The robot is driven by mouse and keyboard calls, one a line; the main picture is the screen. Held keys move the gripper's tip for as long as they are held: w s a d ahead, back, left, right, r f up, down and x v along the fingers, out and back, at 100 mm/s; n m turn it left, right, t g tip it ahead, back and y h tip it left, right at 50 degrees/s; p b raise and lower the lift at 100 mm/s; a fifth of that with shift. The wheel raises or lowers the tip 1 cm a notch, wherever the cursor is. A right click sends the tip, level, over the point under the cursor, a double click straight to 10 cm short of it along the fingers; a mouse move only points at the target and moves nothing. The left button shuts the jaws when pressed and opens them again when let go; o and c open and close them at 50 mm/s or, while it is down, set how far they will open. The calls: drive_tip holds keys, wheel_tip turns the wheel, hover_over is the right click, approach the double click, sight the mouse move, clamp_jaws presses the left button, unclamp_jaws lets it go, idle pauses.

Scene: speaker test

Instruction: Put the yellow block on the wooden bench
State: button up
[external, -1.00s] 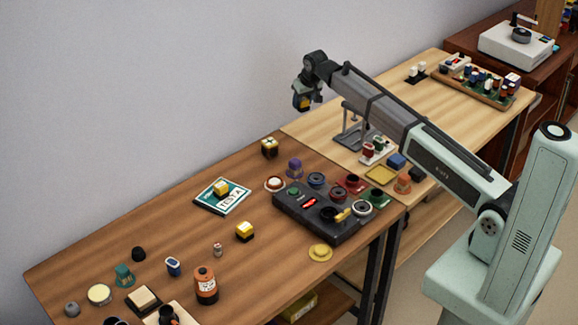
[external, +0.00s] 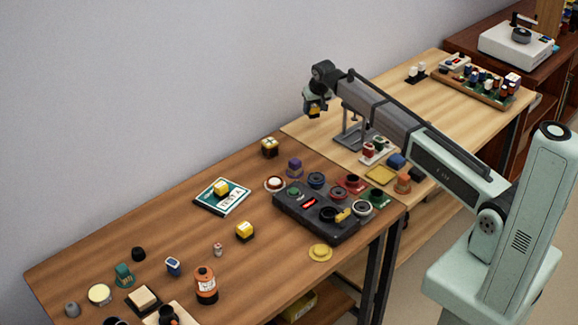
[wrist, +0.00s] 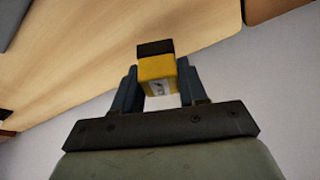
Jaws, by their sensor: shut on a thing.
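My gripper (external: 314,110) is in the air near the back edge where the two tables meet. In the wrist view my gripper (wrist: 158,88) is shut on a yellow block (wrist: 157,69) with a dark end, held between its two fingers. The block shows only as a small bit of yellow in the external view. The light wooden bench (external: 450,118) lies to the right of my gripper; its pale wood (wrist: 70,60) fills the upper left of the wrist view, apart from the block.
A grey metal stand (external: 352,130) is on the light bench just right of my gripper. The darker table holds a black control box (external: 325,228), a book (external: 232,203) with a yellow block (external: 221,188) on it, and another yellow-black block (external: 245,230).

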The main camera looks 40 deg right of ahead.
sight(314, 113)
drive_tip(key=shift+f, duration=2.05)
drive_tip(key=o, duration=1)
drive_tip(key=shift+f, duration=0.1)
drive_tip(key=shift+o, duration=0.2)
drive_tip(key=v, duration=1.2)
